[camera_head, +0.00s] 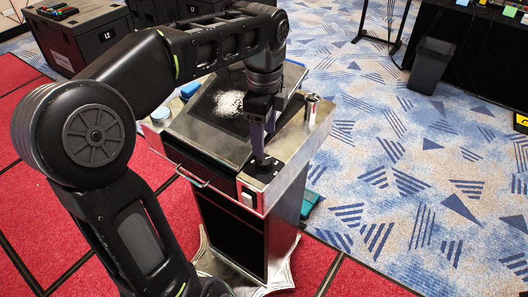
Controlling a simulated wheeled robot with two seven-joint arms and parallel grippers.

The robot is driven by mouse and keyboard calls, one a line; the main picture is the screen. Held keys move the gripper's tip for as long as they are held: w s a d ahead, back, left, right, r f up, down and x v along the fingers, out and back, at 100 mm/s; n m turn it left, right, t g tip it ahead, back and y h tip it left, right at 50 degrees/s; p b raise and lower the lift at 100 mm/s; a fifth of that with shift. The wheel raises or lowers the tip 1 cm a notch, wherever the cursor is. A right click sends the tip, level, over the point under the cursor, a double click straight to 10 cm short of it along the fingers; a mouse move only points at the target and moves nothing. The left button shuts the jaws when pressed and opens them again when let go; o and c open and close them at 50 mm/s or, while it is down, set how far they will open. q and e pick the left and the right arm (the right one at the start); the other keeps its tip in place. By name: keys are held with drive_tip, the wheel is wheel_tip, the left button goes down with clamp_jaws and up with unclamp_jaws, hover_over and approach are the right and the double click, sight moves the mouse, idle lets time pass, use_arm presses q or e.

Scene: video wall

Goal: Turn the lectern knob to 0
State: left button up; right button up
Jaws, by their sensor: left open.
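The lectern (180,140) stands in the middle of the view, a metal-topped cabinet with a tilted dark screen (215,112) on it. My left gripper (262,160) points down over the right front part of the lectern top, close to a small dark plate (268,169) there. Its fingers are open, seen nearly edge-on, and nothing shows between them. The knob cannot be made out; the gripper may hide it. I cannot tell whether the fingertips touch the plate. My right gripper is not in view.
A metal cylinder (311,108) stands at the lectern's right edge. A black bin (430,65) and open carpet lie right.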

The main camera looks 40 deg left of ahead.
sight(264, 159)
use_arm(q)
drive_tip(key=shift+w+a+f, duration=0.15)
drive_tip(key=shift+f, duration=0.5)
wheel_tip(264, 159, down, 7)
drive_tip(key=shift+r+p, duration=0.15)
drive_tip(key=shift+p, duration=0.4)
drive_tip(key=shift+c, duration=0.2)
clamp_jaws()
